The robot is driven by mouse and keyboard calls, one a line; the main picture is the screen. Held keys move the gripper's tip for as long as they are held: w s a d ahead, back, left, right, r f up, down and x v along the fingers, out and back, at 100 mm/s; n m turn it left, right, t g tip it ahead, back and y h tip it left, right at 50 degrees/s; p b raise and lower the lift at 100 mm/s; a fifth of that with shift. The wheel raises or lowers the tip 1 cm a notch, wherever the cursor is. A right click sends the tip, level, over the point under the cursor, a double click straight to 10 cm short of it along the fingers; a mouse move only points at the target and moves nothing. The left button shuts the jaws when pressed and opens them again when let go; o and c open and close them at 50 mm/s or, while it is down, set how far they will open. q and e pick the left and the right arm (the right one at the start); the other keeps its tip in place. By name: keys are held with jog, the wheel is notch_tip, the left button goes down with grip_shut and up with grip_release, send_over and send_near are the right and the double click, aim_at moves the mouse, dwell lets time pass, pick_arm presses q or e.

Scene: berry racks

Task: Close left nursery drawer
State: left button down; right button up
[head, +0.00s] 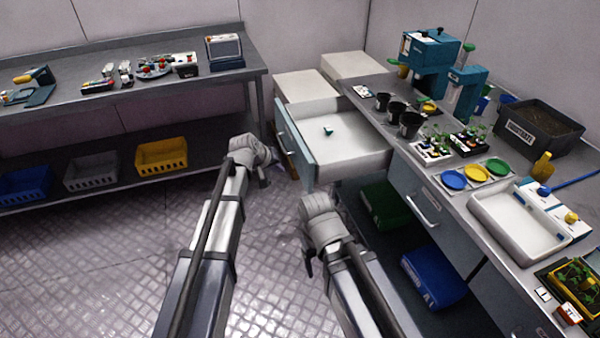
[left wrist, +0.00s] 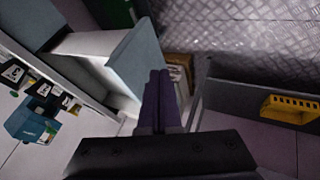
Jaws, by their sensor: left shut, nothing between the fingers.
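The left nursery drawer (head: 350,158) is pulled out from under the bench on the right. Its white inside shows, with a small teal item (head: 328,131) in it. Its light-blue front panel (head: 296,148) faces left, and it also shows in the left wrist view (left wrist: 130,65). My left gripper (head: 263,178) is just left of the panel, on its outer side. In the left wrist view its fingers (left wrist: 160,97) are together and empty beside the panel; contact cannot be told. My right gripper (head: 308,262) hangs lower, in front of the drawer; its opening is unclear.
The bench (head: 415,165) carries pots, seedlings, coloured dishes and a white tray (head: 515,228). Green (head: 385,207) and blue (head: 432,276) bins sit below it. A second bench (head: 130,95) stands at the back left. The floor between is clear.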

pick_arm(q)
jog(key=b, duration=0.8)
send_near(305, 176)
notch_tip(305, 176, down, 4)
jog(key=w, duration=0.2)
jog(key=shift+w+d, duration=0.2)
jog(key=shift+d, duration=0.5)
